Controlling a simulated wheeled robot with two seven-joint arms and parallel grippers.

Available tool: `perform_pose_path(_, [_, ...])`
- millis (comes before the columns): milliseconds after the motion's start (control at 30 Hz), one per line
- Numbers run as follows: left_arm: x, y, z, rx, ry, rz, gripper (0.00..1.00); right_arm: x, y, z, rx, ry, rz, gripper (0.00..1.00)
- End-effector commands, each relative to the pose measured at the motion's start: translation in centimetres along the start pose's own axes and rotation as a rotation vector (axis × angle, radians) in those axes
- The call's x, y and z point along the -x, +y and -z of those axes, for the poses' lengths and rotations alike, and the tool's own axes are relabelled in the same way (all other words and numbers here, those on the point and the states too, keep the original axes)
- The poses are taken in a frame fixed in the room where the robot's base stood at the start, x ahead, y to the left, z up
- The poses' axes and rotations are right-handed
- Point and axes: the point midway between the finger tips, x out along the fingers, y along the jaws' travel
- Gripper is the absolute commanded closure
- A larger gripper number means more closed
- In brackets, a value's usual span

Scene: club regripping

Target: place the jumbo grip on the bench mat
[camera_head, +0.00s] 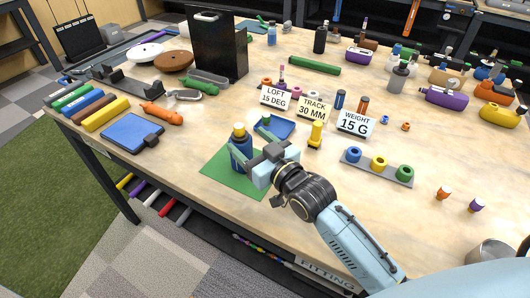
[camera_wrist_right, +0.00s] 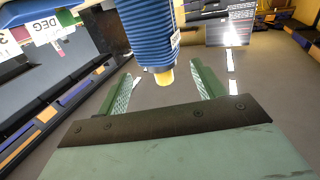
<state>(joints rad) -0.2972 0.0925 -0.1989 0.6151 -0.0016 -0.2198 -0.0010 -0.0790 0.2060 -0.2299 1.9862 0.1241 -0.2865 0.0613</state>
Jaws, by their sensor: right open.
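The jumbo grip is a thick blue ribbed cylinder (camera_head: 239,152) with a yellow end, standing upright, as far as shows, on the green bench mat (camera_head: 222,174). My right gripper (camera_head: 256,148) is beside it, over the mat, with its jaws open. In the right wrist view, the blue ribbed grip (camera_wrist_right: 150,32) with a yellow end (camera_wrist_right: 164,77) shows between and beyond the two green fingers (camera_wrist_right: 161,75). Both fingers stand apart from it there. The gripper hides part of the grip and mat in the head view. My left gripper is not in view.
A blue pad (camera_head: 277,127) and the LOFT (camera_head: 275,97), TRACK (camera_head: 312,109) and WEIGHT (camera_head: 355,123) signs stand behind the mat. A yellow peg (camera_head: 315,134) and a grey ring tray (camera_head: 370,169) are to the right.

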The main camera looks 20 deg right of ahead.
Motion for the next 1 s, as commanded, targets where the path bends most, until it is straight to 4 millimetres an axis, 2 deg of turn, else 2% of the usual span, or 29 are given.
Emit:
perform_pose_path(33, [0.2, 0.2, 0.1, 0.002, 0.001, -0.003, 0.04, 1.2, 0.0, 0.0, 0.001, -0.002, 0.0, 0.32])
perform_pose_path(200, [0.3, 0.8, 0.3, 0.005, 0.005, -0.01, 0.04, 4.0, 0.0, -0.1, 0.0, -0.002, 0.0, 0.32])
perform_pose_path(400, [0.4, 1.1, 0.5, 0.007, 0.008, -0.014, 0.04, 5.7, 0.0, 0.0, 0.001, 0.001, 0.0, 0.32])
perform_pose_path(1000, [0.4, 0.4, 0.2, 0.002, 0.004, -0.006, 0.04, 6.0, 0.0, 0.0, 0.001, 0.001, 0.0, 0.32])
